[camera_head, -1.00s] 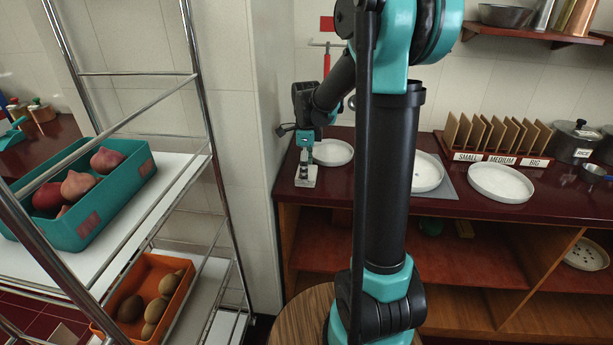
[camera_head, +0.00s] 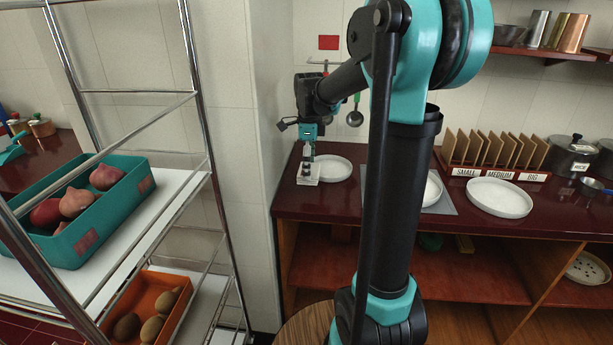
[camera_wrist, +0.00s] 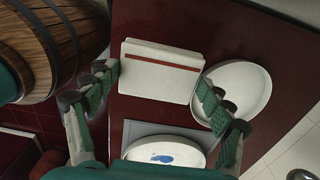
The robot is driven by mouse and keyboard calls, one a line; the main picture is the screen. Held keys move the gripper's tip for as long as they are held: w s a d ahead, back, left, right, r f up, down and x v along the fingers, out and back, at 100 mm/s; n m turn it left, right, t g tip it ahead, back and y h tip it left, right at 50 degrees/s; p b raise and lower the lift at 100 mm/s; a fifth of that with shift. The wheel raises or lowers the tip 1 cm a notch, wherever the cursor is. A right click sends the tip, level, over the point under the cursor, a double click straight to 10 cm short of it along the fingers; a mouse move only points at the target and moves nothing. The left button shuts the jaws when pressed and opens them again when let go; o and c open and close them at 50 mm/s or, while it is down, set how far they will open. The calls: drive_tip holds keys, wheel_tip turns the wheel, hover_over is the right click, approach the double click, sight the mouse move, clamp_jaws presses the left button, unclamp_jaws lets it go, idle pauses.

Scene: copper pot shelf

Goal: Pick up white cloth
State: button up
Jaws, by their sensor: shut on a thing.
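The white cloth (camera_wrist: 165,58) is a folded flat rectangle with a red stripe. In the wrist view it lies between the two fingers of my gripper (camera_wrist: 158,90), which are shut on its opposite side edges. In the head view the cloth (camera_head: 308,175) hangs under my gripper (camera_head: 308,158) at the left end of the dark red counter, beside a white plate (camera_head: 335,167). It looks raised off the counter, but the height of the gap is hard to tell.
More white plates stand to the right, one on a grey mat (camera_wrist: 135,130); a plate (camera_head: 500,198) sits further along. A wall (camera_head: 262,120) rises close on the left. A wooden barrel (camera_wrist: 55,45) is near the counter. A metal rack (camera_head: 185,190) holds produce crates.

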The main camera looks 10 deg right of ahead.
drive_tip(key=s+d, duration=0.3)
drive_tip(key=d, duration=0.6)
drive_tip(key=s+d, duration=0.3)
drive_tip(key=d, duration=0.6)
drive_tip(key=shift+f, duration=0.1)
